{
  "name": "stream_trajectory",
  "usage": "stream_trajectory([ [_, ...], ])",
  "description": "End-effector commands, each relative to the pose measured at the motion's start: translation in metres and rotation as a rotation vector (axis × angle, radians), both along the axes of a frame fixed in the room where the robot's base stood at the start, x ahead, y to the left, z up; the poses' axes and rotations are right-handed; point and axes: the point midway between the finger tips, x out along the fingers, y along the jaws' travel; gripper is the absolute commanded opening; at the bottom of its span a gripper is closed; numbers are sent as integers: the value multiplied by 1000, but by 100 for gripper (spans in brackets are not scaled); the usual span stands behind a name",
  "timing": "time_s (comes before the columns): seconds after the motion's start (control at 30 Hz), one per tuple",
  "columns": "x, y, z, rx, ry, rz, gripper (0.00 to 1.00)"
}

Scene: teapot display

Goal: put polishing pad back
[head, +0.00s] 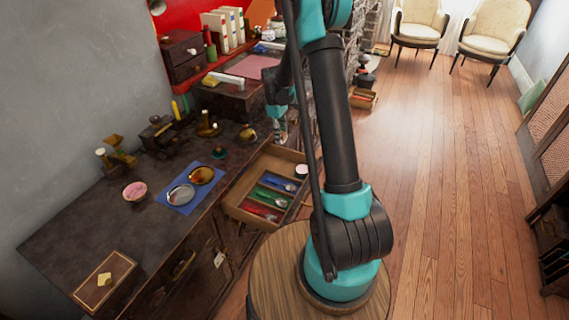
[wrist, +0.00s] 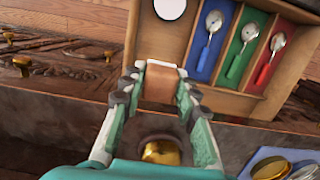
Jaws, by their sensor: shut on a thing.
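My gripper (wrist: 160,75) is shut on a small brown block with a pale top edge, which looks like the polishing pad (wrist: 159,88). In the wrist view it is held in front of the open wooden drawer (wrist: 157,45). I cannot tell its height above the drawer. The drawer also shows in the head view (head: 240,214), pulled out from the dark table. It has blue, green and red lined compartments with spoons, and a plainer section with a white round thing (wrist: 170,8).
The dark table (head: 75,230) holds a blue cloth (head: 172,203) with two round metal pieces, a pink-topped bowl (head: 135,190) and several brass items. A small box (head: 104,282) stands at the near left. The wooden floor (head: 450,200) at the right is clear.

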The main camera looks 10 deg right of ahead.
Motion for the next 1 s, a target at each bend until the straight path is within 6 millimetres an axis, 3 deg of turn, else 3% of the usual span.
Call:
stream_trajectory([
  [0.2, 0, 0, -56, 0, 0, 0, 3],
  [0.4, 0, 0, -96, 0, 0, -1, 3],
  [1.0, 0, 0, -149, 0, 0, -1, 3],
])
